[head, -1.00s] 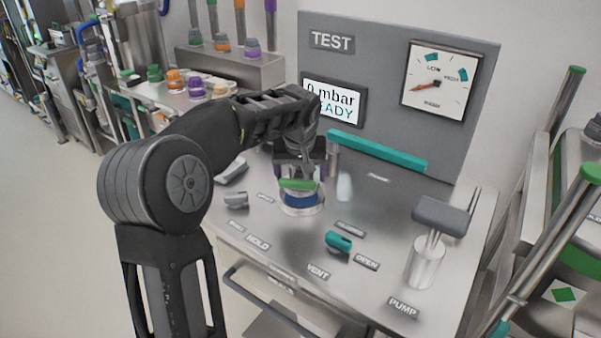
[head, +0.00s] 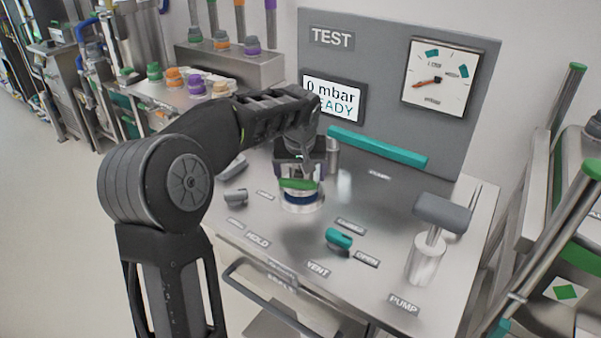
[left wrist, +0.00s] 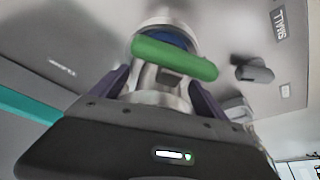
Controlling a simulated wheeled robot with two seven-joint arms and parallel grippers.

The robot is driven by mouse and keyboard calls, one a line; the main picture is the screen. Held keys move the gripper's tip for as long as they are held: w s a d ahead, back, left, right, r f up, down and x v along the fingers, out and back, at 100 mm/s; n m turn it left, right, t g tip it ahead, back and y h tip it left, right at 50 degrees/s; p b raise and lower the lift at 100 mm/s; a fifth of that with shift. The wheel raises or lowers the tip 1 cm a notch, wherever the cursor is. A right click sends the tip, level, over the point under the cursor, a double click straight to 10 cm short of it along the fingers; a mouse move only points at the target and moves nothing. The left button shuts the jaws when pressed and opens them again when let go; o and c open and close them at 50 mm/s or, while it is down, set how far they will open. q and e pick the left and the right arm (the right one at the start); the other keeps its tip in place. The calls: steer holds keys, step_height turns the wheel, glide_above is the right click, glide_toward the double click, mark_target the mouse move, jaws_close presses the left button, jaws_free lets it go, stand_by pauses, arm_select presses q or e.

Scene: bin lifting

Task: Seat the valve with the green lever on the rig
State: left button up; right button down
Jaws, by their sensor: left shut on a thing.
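The valve with the green lever (head: 298,184) is between the fingers of my left gripper (head: 300,172), which is shut on it. The valve is upright over the round blue-and-silver seat (head: 301,199) on the rig's steel top. In the head view it appears to meet the seat; whether it is fully down I cannot tell. In the left wrist view the green lever (left wrist: 174,57) lies across the silver valve body, with the purple-grey fingers on both sides and a blue ring behind. My right gripper is not in view.
The rig top carries a grey knob (head: 236,197), a teal vent handle (head: 339,239) and a pump handle (head: 441,213). A teal bar (head: 377,147) runs along the back panel. The display (head: 333,101) reads 0 mbar READY. Other valves (head: 197,87) stand on the left bench.

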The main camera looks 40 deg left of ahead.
arm_select(q)
steer(key=shift+f+b, duration=0.95)
steer(key=shift+f, duration=0.2)
stand_by(0.6)
steer(key=o, duration=1.8)
steer(key=shift+o, duration=0.6)
steer(key=shift+f, duration=0.15)
steer(key=shift+s, duration=0.1)
steer(key=shift+r+p, duration=3.4)
steer(key=shift+r, duration=1.2)
